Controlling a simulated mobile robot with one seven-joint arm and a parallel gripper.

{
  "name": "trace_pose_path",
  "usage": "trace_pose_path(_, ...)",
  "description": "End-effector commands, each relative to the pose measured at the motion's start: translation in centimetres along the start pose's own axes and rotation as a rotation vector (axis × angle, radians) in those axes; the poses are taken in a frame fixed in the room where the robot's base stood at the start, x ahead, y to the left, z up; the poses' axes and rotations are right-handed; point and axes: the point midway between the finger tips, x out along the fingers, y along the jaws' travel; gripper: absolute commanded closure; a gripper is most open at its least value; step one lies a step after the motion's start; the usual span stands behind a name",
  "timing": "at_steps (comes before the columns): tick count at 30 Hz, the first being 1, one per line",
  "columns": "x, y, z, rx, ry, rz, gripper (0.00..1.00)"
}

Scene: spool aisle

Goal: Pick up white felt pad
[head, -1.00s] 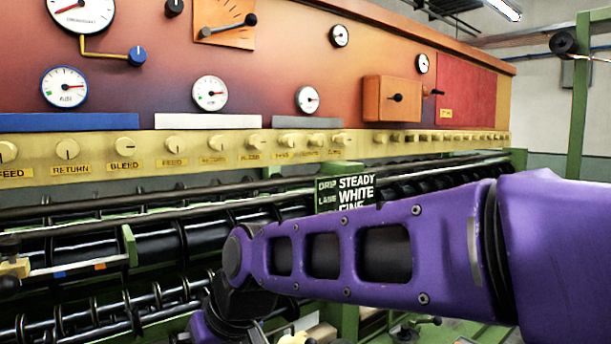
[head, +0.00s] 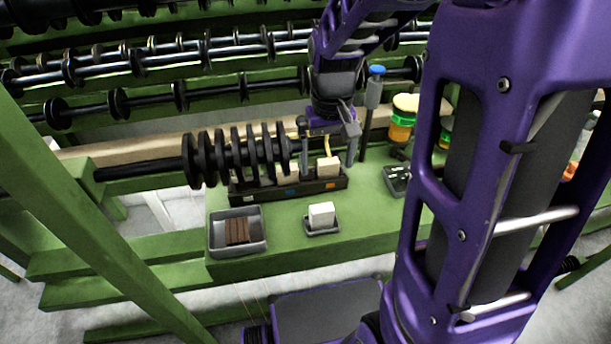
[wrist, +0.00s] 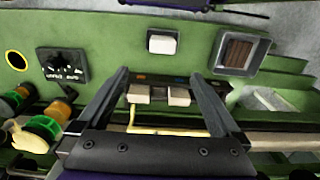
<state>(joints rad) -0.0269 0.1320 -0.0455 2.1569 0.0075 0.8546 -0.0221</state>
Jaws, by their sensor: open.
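Pale cream felt-like pads stand in a dark rack (head: 318,187) on the green bench; one pad (head: 328,167) shows near the rack's right end. In the wrist view two pale pads, one left (wrist: 138,93) and one right (wrist: 178,96), lie between the finger lines. A whiter block (head: 321,214) sits apart on a small dark tray in front of the rack; it also shows in the wrist view (wrist: 162,43). I cannot tell for sure which is the white felt pad. My gripper (head: 329,152) is open and empty, pointing down over the rack's right part; its fingers also show in the wrist view (wrist: 160,76).
A grey tray (head: 259,242) with brown strips stands at the bench's left. A black spool shaft (head: 240,155) runs close to the rack's left part. Jars with orange and green bands (head: 401,125) stand to the right. The bench (head: 300,250) is clear in front.

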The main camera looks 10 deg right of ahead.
Motion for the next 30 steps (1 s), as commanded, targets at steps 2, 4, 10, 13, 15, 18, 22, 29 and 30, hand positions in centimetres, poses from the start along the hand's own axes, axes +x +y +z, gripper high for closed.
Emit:
trace_pose_path(2, 1.9, 0.0, 0.1, 0.0, -0.005, 0.0, 0.0)
trace_pose_path(4, 3.5, 0.0, 0.1, 0.0, -0.005, 0.0, 0.0)
trace_pose_path(10, 7.8, -0.1, 0.1, -0.001, -0.005, 0.0, 0.0)
trace_pose_path(13, 9.4, -0.1, 0.1, -0.001, -0.003, 0.0, 0.0)
trace_pose_path(15, 10.1, -0.1, 0.0, -0.002, -0.001, 0.0, 0.0)
trace_pose_path(18, 10.6, -0.1, 0.0, -0.002, 0.001, 0.0, 0.0)
trace_pose_path(22, 11.7, -0.2, 0.1, -0.002, -0.001, 0.0, 0.0)
trace_pose_path(29, 15.1, -0.6, 0.3, -0.001, -0.001, 0.0, 0.0)
trace_pose_path(30, 15.5, -0.6, 0.3, -0.001, -0.001, 0.0, 0.0)
